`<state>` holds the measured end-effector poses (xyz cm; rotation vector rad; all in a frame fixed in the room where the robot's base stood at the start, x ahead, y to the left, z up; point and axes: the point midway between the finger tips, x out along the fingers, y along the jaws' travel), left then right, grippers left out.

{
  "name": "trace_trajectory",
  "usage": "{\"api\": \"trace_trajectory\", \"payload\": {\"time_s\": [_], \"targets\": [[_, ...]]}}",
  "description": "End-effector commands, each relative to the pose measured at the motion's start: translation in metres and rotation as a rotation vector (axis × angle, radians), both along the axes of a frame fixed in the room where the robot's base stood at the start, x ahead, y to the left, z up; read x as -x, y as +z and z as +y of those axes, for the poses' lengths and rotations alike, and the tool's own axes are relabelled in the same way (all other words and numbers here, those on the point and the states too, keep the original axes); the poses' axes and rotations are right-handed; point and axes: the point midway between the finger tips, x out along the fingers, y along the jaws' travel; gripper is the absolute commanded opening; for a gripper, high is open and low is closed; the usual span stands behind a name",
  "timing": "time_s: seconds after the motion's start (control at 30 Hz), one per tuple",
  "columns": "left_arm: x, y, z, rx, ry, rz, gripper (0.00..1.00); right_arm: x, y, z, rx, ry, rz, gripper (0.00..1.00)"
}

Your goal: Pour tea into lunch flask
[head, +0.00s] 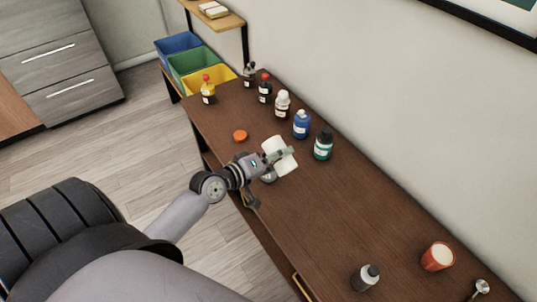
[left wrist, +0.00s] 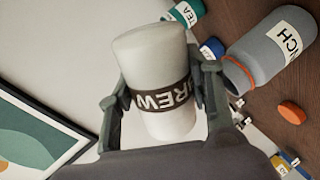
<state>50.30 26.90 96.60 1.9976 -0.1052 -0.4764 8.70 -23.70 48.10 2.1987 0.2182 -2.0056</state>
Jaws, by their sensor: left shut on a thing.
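My left gripper (head: 272,173) is shut on a white cylindrical container (head: 281,157) above the table. In the left wrist view the container (left wrist: 155,55) sits between both fingers, with a dark band reading part of "BREW". It looks tilted in the head view. A grey lunch flask (left wrist: 275,48), its label ending in "NCH", shows in the left wrist view beside the container, with an orange rim at its mouth. In the head view the flask is mostly hidden by my gripper. An orange lid (head: 240,135) lies apart on the table. I see no liquid. My right gripper is out of view.
On the brown table (head: 330,215), a blue bottle (head: 302,125), a green bottle (head: 323,145) and several other bottles line the wall side. A red canister (head: 438,257) and a grey bottle (head: 366,278) stand at the near end. The middle stretch is clear.

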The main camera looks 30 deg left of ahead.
Motion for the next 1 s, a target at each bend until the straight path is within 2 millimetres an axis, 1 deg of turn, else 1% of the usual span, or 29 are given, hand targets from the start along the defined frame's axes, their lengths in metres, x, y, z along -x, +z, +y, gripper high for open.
{"api": "trace_trajectory", "payload": {"time_s": [0.73,1.0], "targets": [[-0.0005,0.0057,0.0008,0.073,0.001,0.031,0.15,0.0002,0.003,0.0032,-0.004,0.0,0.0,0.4],[-0.0007,0.004,0.0011,0.094,0.0,0.041,0.15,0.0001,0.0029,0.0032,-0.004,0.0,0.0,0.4]]}}
